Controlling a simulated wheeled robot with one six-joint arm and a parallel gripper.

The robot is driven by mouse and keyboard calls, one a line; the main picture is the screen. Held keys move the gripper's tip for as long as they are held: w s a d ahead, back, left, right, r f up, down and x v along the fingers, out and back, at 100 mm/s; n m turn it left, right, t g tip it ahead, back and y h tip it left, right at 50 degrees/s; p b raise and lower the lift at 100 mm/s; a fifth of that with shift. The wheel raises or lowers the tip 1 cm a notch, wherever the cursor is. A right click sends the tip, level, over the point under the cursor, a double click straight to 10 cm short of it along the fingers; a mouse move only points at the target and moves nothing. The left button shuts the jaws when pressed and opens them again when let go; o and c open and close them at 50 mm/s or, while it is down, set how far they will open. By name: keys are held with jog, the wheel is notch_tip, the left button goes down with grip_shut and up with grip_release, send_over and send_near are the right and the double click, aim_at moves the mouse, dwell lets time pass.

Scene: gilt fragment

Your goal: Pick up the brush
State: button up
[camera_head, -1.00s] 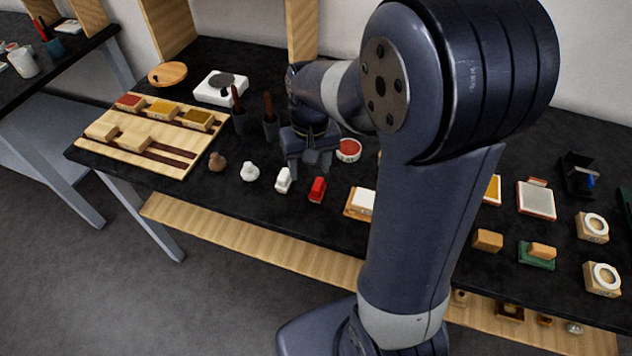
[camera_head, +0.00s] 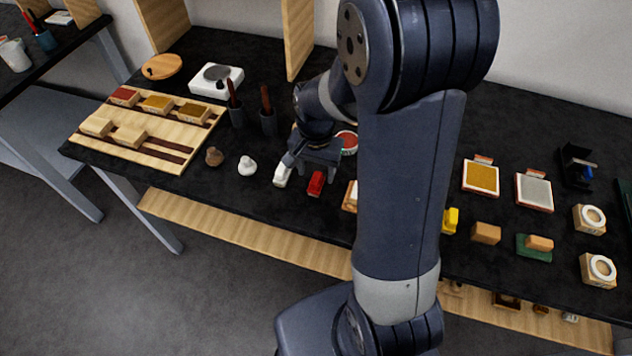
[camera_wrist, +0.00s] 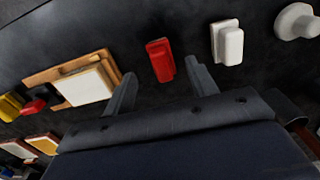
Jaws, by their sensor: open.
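No thing is plainly a brush. Two brown-handled tools, which may be brushes, stand in dark cups: the left handle (camera_head: 232,95) and the right handle (camera_head: 266,98). A small red block-shaped piece (camera_head: 315,183) lies on the black table near its front edge; it also shows in the wrist view (camera_wrist: 160,60). A similar white piece (camera_head: 282,175) lies left of it in the head view. My gripper (camera_head: 308,166) is open and empty above the table, just behind the red piece. In the wrist view, the red piece appears between my open fingers (camera_wrist: 160,68), with no visible contact.
A white knob (camera_head: 247,166) and a brown knob (camera_head: 214,156) stand to the left. A wooden tray (camera_head: 135,158) with blocks lies further left. A red-filled round dish (camera_head: 347,141) is close behind my gripper. A wooden block with a white top (camera_wrist: 82,87) is beside it.

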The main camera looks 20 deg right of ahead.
aim_at(316, 177)
jog(key=shift+w+d+f+p, duration=0.15)
jog(key=shift+f+p, duration=0.1)
jog(key=shift+f, duration=1)
jog(key=shift+w+a+f+p, duration=0.1)
jog(key=shift+f+p, duration=0.15)
jog(key=shift+f, duration=1)
jog(key=c, duration=1.1)
